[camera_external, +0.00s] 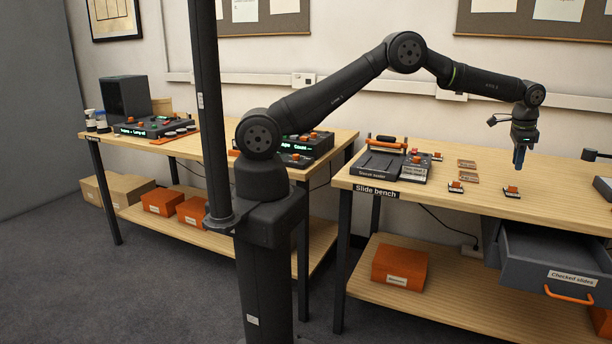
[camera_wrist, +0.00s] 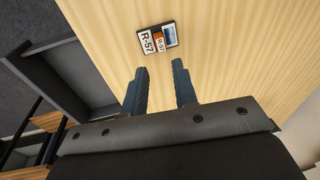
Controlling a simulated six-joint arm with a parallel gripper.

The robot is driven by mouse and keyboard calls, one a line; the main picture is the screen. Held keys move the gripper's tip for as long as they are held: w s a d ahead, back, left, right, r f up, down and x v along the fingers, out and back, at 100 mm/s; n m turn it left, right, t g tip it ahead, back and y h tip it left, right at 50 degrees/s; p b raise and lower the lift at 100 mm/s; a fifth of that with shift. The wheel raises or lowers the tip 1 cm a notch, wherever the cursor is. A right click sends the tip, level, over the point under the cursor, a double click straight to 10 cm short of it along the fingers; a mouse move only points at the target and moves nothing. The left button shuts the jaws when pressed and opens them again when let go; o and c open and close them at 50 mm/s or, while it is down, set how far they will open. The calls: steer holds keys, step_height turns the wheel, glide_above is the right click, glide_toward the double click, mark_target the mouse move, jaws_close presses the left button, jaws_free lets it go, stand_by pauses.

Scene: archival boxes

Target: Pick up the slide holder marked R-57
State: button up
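The slide holder marked R-57 (camera_wrist: 157,38) lies flat on the bench in the wrist view. It is a small dark-edged holder with white R-57 labels, an orange part and a bluish picture. It appears to be the small holder (camera_external: 511,191) below my gripper in the external view, where its label is too small to read. My gripper (camera_wrist: 157,68) is open with nothing between its blue fingers. The holder shows beyond the fingertips, apart from them. In the external view my gripper (camera_external: 519,158) points down above the bench.
Another small holder (camera_external: 456,187) and brown slides (camera_external: 466,170) lie to the left. A dark scanner tray (camera_external: 379,166) stands at the bench's left end. The open "Checked slides" drawer (camera_external: 556,253) juts out below the front edge. Bare wood surrounds the holder.

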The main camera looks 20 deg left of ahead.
mark_target(512, 190)
steer(key=f, duration=0.3)
steer(key=w+f, duration=0.1)
steer(key=f, duration=0.4)
steer(key=shift+w+d+f, duration=0.15)
steer(key=shift+d+f, duration=0.2)
jaws_close()
